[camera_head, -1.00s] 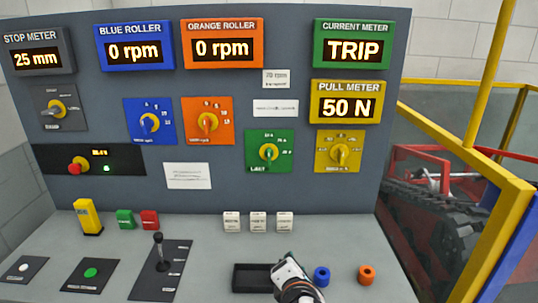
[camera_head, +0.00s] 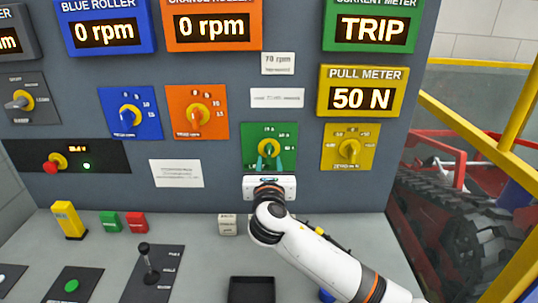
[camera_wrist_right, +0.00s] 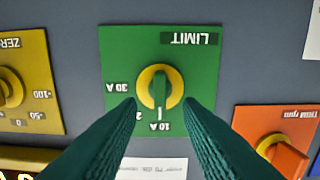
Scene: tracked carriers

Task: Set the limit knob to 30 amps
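The limit knob (camera_head: 268,147) is a green handle on a yellow ring, set in a green panel (camera_head: 287,133). In the right wrist view, which is upside down, the knob (camera_wrist_right: 160,88) has its handle upright, in line with the 10 A mark. The 30 A mark is at the panel's left there. My right gripper (camera_head: 268,163) is open in front of the knob. In the right wrist view its fingers (camera_wrist_right: 160,106) stand apart on either side of the knob's near end, and I see no clear contact. My left gripper is out of view.
The current meter (camera_head: 372,27) reads TRIP and the pull meter (camera_head: 362,91) 50 N. A yellow knob panel (camera_head: 365,133) and an orange one (camera_head: 213,100) flank the limit panel. A black tray (camera_head: 252,292) lies on the desk, with a lever (camera_head: 147,262) to its left.

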